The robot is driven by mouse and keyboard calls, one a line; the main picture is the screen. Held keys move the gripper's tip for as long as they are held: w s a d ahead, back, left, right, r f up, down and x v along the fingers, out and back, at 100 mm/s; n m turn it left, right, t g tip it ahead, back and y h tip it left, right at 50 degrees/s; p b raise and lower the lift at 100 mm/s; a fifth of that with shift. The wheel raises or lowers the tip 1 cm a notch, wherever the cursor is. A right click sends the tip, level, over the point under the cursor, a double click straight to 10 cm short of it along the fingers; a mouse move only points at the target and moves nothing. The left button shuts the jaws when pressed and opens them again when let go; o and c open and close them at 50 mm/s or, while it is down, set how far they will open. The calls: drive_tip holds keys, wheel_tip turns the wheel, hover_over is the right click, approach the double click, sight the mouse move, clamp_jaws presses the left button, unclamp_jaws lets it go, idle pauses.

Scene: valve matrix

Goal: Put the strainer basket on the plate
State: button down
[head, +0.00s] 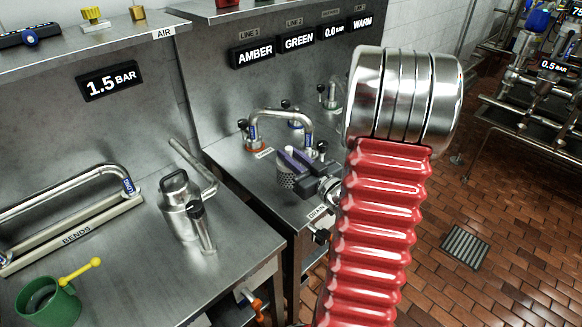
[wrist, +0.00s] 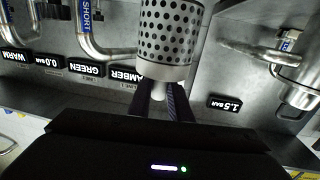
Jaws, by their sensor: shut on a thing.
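The strainer basket (head: 286,180) is a metal cylinder with many small holes. In the head view it is at the middle, over the back steel bench, partly hidden by my gripper (head: 299,160). In the wrist view the basket (wrist: 170,30) fills the top middle, and its pale knob sits between the fingers of my gripper (wrist: 160,103), which is shut on it. I cannot tell whether the basket touches the bench. I cannot make out a plate for certain in either view.
A bent pipe (head: 280,113) stands behind the basket. A steel canister (head: 176,205) stands on the front bench, with a green cup (head: 47,302) and a bends rack (head: 75,236) to the left. My red arm hides much of the right.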

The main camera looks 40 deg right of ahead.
idle(0.3)
drive_tip(key=shift+f, duration=2.1)
drive_tip(key=shift+f, duration=0.1)
drive_tip(key=c, duration=1.6)
unclamp_jaws()
